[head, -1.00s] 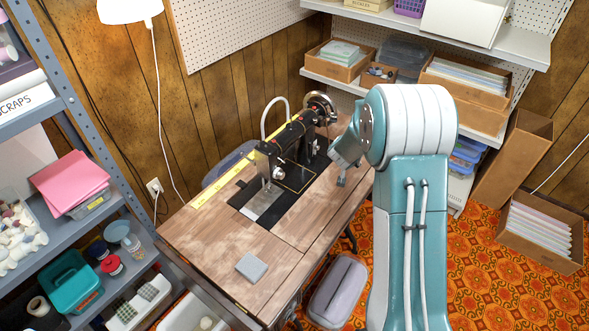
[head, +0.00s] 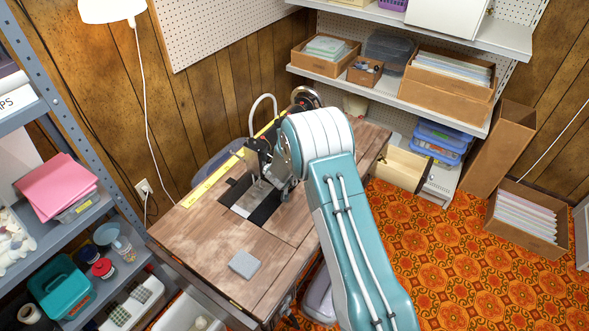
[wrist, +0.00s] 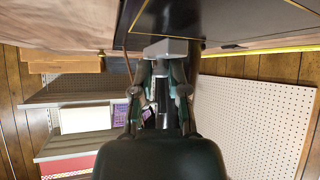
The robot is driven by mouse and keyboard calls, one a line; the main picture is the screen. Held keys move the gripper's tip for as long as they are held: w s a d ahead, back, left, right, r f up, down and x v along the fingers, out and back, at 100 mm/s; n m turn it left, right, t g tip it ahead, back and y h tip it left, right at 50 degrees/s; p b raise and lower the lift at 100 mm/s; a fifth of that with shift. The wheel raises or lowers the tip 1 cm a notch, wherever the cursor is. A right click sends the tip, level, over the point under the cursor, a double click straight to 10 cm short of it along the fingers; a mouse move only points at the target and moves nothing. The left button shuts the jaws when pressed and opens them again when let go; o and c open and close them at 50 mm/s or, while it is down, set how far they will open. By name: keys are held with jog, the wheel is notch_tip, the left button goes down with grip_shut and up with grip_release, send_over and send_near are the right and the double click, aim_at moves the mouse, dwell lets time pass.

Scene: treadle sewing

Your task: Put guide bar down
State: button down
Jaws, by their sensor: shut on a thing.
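My gripper (wrist: 164,66) shows in the wrist view with its fingers drawn together on a small light-grey block, which I take to be the guide bar (wrist: 166,47). The block lies at the fingertips, against or close to the black sewing-machine bed; I cannot tell whether it touches it. In the head view my forearm reaches over the black sewing machine (head: 254,150), and its gripper is low beside the needle end, above the silver plate (head: 248,200). My arm hides much of the machine there, and the bar is not clear in that view.
The wooden table (head: 200,238) has bare room at its front left. A grey square block (head: 245,264) lies there. A yellow ruler strip (head: 212,182) runs along the back edge. A grey shelf (head: 62,222) stands close on the left.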

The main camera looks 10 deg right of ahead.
jog(key=shift+f, duration=0.85)
jog(key=shift+d, duration=0.1)
jog(key=c, duration=0.6)
grip_release()
jog(key=shift+c, duration=0.2)
jog(key=v, duration=1.2)
jog(key=shift+r, duration=0.1)
